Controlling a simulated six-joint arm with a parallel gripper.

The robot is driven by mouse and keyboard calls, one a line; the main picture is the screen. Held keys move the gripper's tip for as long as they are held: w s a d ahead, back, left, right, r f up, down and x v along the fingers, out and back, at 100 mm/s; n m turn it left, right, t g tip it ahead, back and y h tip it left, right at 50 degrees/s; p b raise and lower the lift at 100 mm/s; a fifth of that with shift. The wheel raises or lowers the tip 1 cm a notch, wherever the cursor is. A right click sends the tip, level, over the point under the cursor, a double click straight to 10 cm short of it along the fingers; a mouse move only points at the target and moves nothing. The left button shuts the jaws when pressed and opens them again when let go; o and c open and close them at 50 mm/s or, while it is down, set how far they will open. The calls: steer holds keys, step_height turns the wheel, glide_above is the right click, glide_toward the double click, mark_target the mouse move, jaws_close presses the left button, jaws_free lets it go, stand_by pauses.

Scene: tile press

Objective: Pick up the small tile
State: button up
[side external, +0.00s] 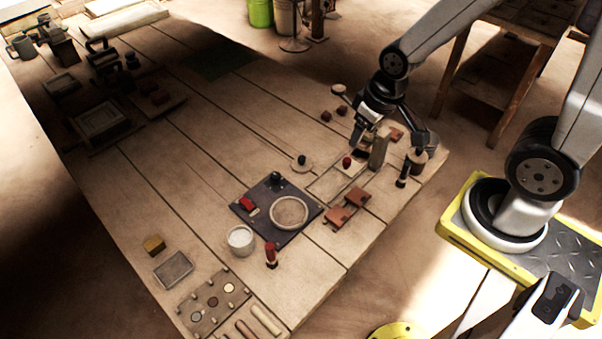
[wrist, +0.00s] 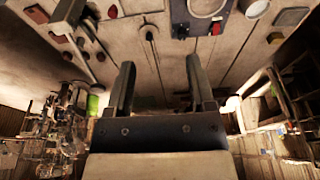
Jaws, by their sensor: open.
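My gripper (side external: 366,124) is over the right part of the table in the side view. In the wrist view its two dark fingers (wrist: 161,64) stand apart with nothing between them. Several flat reddish-brown tiles lie nearby: one (side external: 335,218) and another (side external: 357,196) right of the round mould, and one (side external: 396,134) beside my gripper. Two small dark red pieces, one (side external: 326,116) and one (side external: 342,110), lie left of my gripper. I cannot tell which is the small tile.
A dark plate (side external: 262,222) holds a round mould ring (side external: 289,211) and a black knob. A white cup (side external: 241,240) stands left of it. A grey upright block (side external: 379,150) and dark-handled tools stand close to my gripper. The table's left middle is mostly clear.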

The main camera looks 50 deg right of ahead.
steer(key=o, duration=0.3)
steer(key=m+t, duration=0.1)
steer(key=t, duration=0.6)
glide_above(339, 218)
step_height(339, 218, down, 22)
steer(key=shift+r, duration=0.1)
steer(key=s, duration=0.2)
steer(key=s+f+t, duration=0.1)
steer(key=s, duration=0.1)
steer(key=s+d+f+t, duration=0.1)
steer(key=s, duration=0.1)
steer(key=shift+f+n, duration=0.25)
steer(key=shift+n, duration=0.15)
steer(key=shift+s+t, duration=0.3)
steer(key=shift+s, duration=0.45)
